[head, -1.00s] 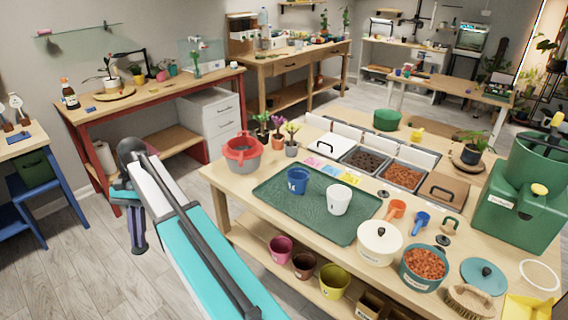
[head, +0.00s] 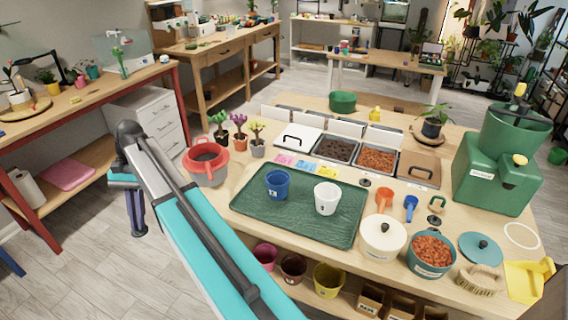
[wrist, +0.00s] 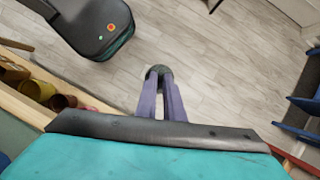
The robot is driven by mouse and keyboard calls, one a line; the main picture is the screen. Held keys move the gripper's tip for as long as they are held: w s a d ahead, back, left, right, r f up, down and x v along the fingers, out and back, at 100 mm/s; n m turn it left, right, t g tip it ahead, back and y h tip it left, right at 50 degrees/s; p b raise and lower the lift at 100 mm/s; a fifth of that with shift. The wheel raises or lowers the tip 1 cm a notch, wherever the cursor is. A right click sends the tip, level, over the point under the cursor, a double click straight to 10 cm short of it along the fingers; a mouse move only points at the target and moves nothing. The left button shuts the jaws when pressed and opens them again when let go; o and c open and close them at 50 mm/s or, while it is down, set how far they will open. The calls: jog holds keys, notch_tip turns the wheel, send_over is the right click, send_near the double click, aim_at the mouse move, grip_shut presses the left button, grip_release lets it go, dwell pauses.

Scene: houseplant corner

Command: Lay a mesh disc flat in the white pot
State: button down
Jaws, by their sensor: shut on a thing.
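The white pot (head: 326,200) stands upright on the green tray (head: 254,218), right of a blue pot (head: 277,184). My gripper (head: 139,230) points down over the floor, left of the bench and well away from the pot. In the wrist view its purple fingers (wrist: 160,88) are close together, shut on a small dark round thing (wrist: 158,71) at their tips. It looks like a mesh disc, but its mesh cannot be made out. Another small dark disc (head: 365,183) lies on the bench behind the tray.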

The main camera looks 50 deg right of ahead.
jog(key=shift+w+d, duration=0.2)
jog(key=shift+w, duration=0.2)
jog(key=shift+d, duration=0.15)
jog(key=s+d+r+m+t+y+p, duration=0.1)
jog(key=s+d+m+p, duration=0.35)
jog(key=d, duration=0.95)
jog(key=s+d+r+m+t+p, duration=0.2)
jog(key=s+d+m+p, duration=0.3)
jog(key=d, duration=1)
jog(key=s+d+r+m+t+h+p, duration=0.1)
jog(key=s+d+m+p, duration=0.4)
jog(key=s+d, duration=1.5)
jog(key=s+r+t+p, duration=0.1)
jog(key=s, duration=0.3)
jog(key=shift+s+d+r+m+t+p, duration=0.15)
jog(key=shift+s+d+m+t+p, duration=0.15)
jog(key=shift+m+t+p, duration=0.1)
